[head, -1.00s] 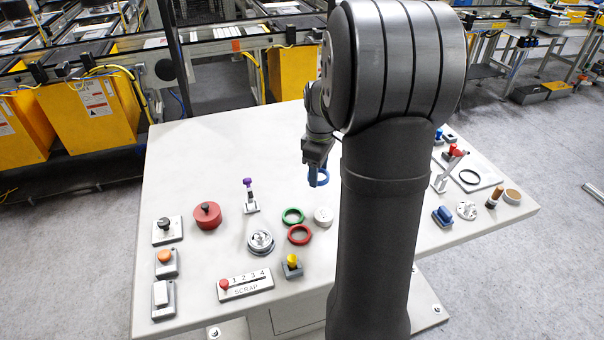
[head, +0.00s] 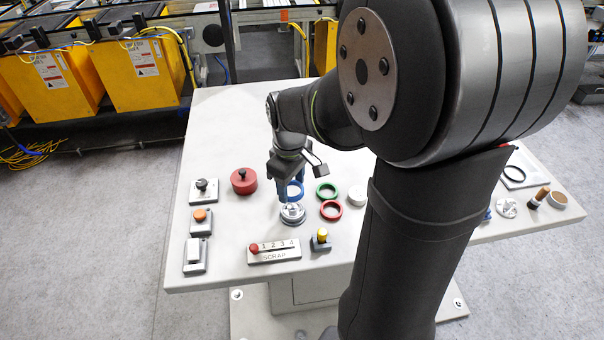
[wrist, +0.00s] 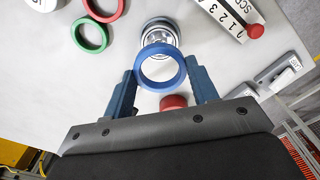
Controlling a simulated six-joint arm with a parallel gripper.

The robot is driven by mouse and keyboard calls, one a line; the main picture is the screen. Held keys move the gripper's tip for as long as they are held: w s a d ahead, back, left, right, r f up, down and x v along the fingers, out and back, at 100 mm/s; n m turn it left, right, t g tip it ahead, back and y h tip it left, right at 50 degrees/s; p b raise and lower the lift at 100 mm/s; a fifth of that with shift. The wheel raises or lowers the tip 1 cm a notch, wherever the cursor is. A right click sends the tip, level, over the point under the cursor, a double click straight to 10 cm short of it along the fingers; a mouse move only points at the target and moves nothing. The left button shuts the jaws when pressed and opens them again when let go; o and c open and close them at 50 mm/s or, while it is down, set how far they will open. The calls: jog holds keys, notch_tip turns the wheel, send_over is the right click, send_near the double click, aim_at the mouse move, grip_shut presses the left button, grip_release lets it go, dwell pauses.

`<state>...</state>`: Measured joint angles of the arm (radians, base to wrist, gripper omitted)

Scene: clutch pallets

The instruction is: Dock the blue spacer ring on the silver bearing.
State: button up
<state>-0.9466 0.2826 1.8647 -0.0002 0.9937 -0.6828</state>
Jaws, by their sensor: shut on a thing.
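The blue spacer ring (wrist: 160,87) is gripped between the two blue fingers of my gripper (wrist: 160,68). It also shows at my gripper (head: 287,188) in the head view, where the ring (head: 301,190) is partly covered by a finger. The silver bearing (head: 292,215) stands on the table just in front of the ring in the head view. In the wrist view the bearing (wrist: 160,30) shows beyond the ring, partly overlapped by its far rim. The ring appears held above the table and off the bearing's centre; the exact height is hard to tell.
A green ring (head: 326,191), a red ring (head: 331,211) and a white disc (head: 357,196) lie right of the bearing. A red cylinder (head: 244,182) stands left. The SCRAP slider panel (head: 274,252) and a yellow-knobbed block (head: 321,240) are in front.

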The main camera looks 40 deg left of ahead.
aim_at(293, 206)
jog(key=shift+f, duration=2.75)
jog(key=shift+f, duration=0.55)
jog(key=o, duration=0.6)
jog(key=shift+o, duration=0.3)
notch_tip(293, 206, up, 11)
notch_tip(293, 206, down, 9)
dwell(0.6)
jog(key=shift+r, duration=0.1)
